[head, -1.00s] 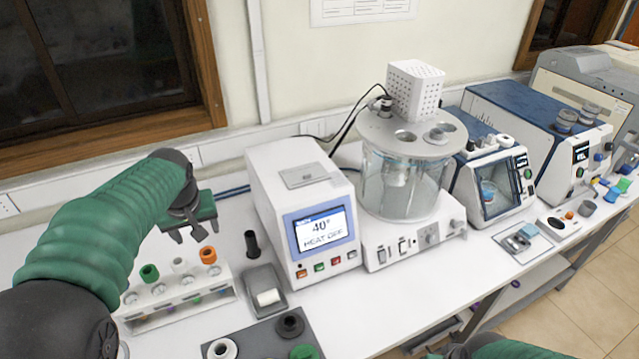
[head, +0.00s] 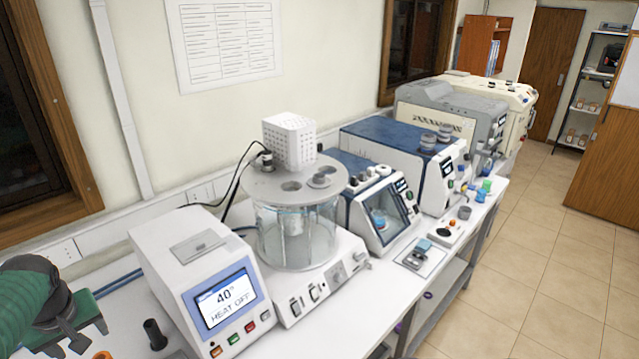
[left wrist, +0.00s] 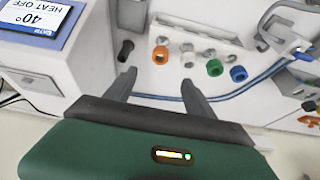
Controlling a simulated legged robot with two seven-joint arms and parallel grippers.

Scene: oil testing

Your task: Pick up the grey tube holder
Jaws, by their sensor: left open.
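My left gripper (head: 88,335) is at the lower left of the head view, over the bench to the left of the heater box. In the left wrist view its two fingers (left wrist: 158,90) are apart with nothing between them. A dark upright tube (head: 154,335) stands beside the heater box; it also shows in the left wrist view (left wrist: 125,50), beyond the left finger. A grey cup-like piece (head: 464,213) stands at the far right end of the bench. I cannot tell which piece is the grey tube holder. My right gripper is out of view.
The heater box (head: 205,270) reads 40° HEAT OFF. The glass bath (head: 297,235) and blue-white machines (head: 385,150) line the wall. Several capped pieces, including a green cap (left wrist: 214,67), stand near the left gripper. Open floor (head: 540,230) lies right of the bench.

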